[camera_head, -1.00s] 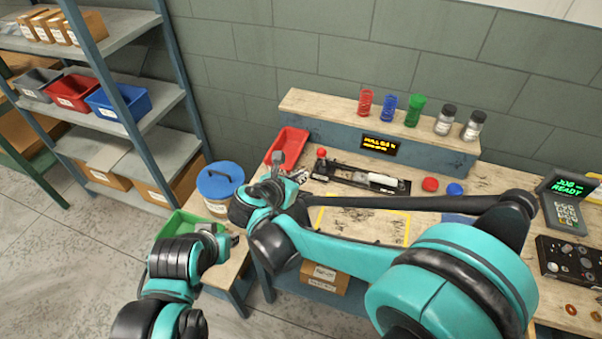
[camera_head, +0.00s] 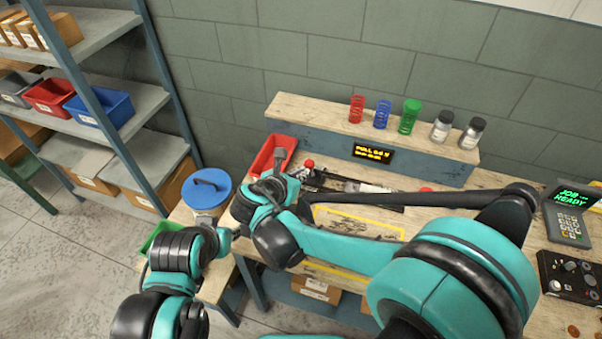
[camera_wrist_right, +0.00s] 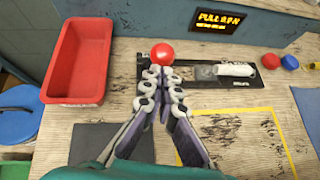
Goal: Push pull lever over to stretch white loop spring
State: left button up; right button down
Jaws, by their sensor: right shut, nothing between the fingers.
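The pull lever's red ball knob (camera_head: 309,163) stands at the left end of a black spring tester (camera_wrist_right: 195,85). In the right wrist view the knob (camera_wrist_right: 162,54) is just beyond my right fingertips; I cannot tell whether they touch it. My right gripper (camera_wrist_right: 162,78) is shut and empty. A white cylindrical piece, seemingly the white loop spring (camera_wrist_right: 235,70), lies on the right part of the tester. My right arm partly hides the tester in the head view. My left gripper (camera_head: 233,234) is low at the left, away from the tester; its fingers are unclear.
A red tray (camera_wrist_right: 80,60) sits left of the tester. Red (camera_wrist_right: 271,61) and blue (camera_wrist_right: 290,62) caps lie to its right. A display (camera_wrist_right: 219,22) reading PULL is on the riser behind. Coloured springs and jars stand on the riser (camera_head: 280,108).

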jog(key=shift+w+d+r+g+p, duration=0.1)
jog(key=shift+w+r+g+p, duration=0.2)
jog(key=shift+r+p, duration=0.1)
jog(key=shift+w+d+r+g+p, duration=0.2)
jog(key=shift+w+r+g+p, duration=0.25)
jog(key=shift+p, duration=0.4)
jog(key=w+p, duration=0.1)
jog(key=w+d+r+g+y+p, duration=0.1)
jog(key=w+r+g+p, duration=0.1)
jog(key=p, duration=0.1)
jog(key=shift+w+d+g, duration=0.15)
jog(key=shift+w+g, duration=0.1)
jog(key=shift+w, duration=0.15)
jog(key=w+d+g+y+p, duration=0.2)
jog(key=w+g+p, duration=0.1)
jog(key=w, duration=0.4)
jog(key=shift+w+d+f+n+g, duration=0.2)
jog(key=shift+w+n+g, duration=0.15)
jog(key=shift+g, duration=0.35)
jog(key=shift+w, duration=0.1)
